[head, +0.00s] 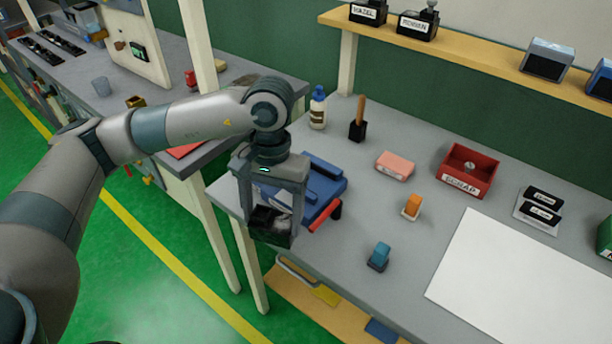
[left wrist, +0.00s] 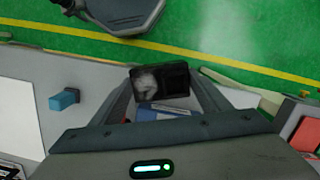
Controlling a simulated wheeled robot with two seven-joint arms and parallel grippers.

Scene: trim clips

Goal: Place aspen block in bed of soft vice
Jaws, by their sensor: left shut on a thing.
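My left gripper (head: 271,222) is shut on a dark block (head: 268,233) with a pale grey patch; no name on it can be read, so I cannot tell if it is the aspen block. The block also shows between the fingers in the left wrist view (left wrist: 178,80). The blue soft vice (head: 327,188) with a red handle (head: 336,210) stands at the bench's left end, partly hidden behind the gripper. The held block appears in front of the vice, near the bench's edge. Blue of the vice shows below the block in the left wrist view (left wrist: 165,113). My right gripper is not in view.
A blue clip (head: 379,256), an orange clip (head: 411,206), a pink block (head: 395,166) and a red scrap bin (head: 485,178) stand on the bench. Blocks labelled Hazel (head: 368,12) and Rowan (head: 416,25) sit on the shelf. A white sheet (head: 520,275) lies at right.

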